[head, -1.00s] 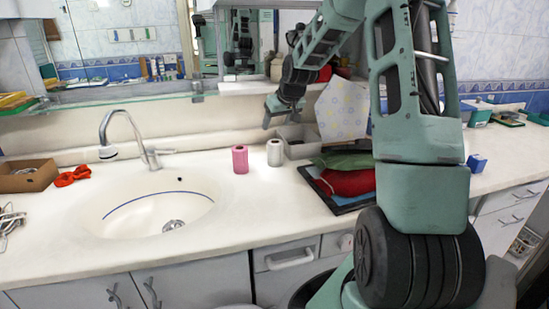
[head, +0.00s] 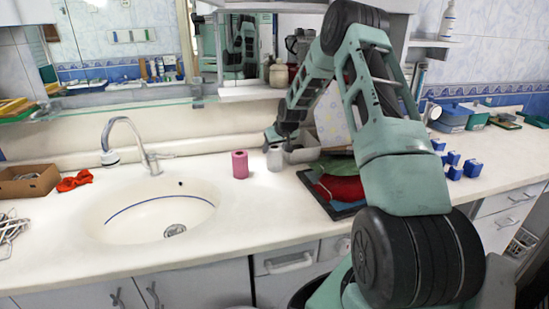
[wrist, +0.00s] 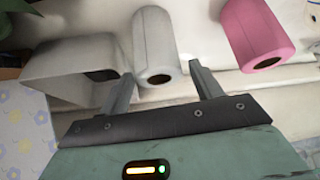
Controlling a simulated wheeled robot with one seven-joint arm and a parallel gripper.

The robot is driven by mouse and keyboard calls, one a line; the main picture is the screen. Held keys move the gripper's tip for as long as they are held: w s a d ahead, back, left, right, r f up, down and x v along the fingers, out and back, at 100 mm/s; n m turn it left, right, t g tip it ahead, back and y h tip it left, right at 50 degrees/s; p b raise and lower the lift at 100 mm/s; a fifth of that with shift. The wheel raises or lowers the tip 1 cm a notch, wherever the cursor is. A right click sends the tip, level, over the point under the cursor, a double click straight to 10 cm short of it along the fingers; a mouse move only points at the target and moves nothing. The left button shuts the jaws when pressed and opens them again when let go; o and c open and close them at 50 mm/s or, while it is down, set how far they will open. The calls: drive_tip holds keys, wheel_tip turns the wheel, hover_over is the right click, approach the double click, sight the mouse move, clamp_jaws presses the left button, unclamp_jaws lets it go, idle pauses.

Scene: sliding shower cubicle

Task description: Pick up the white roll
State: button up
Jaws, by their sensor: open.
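The white roll (head: 274,160) stands upright on the counter, just right of the pink roll (head: 240,165). My gripper (head: 273,137) is right above it in the head view. In the wrist view the white roll (wrist: 154,35) has the open end with its dark hole towards me. My gripper (wrist: 162,75) is open there, with one finger on each side of the roll's near end. The roll lies between the fingertips, and no firm grip shows. The pink roll (wrist: 258,32) is apart from the right finger.
A pale open box (wrist: 75,70) stands close beside the white roll. A dark tray with red and green cloths (head: 340,190) is to the right. The sink (head: 150,212) and tap (head: 128,140) are left. Several blue blocks (head: 455,173) lie at the right.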

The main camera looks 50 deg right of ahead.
drive_tip(key=shift+p+x, duration=1)
drive_tip(key=shift+x, duration=1.45)
drive_tip(key=shift+d, duration=0.15)
drive_tip(key=c, duration=0.8)
drive_tip(key=shift+o, duration=0.2)
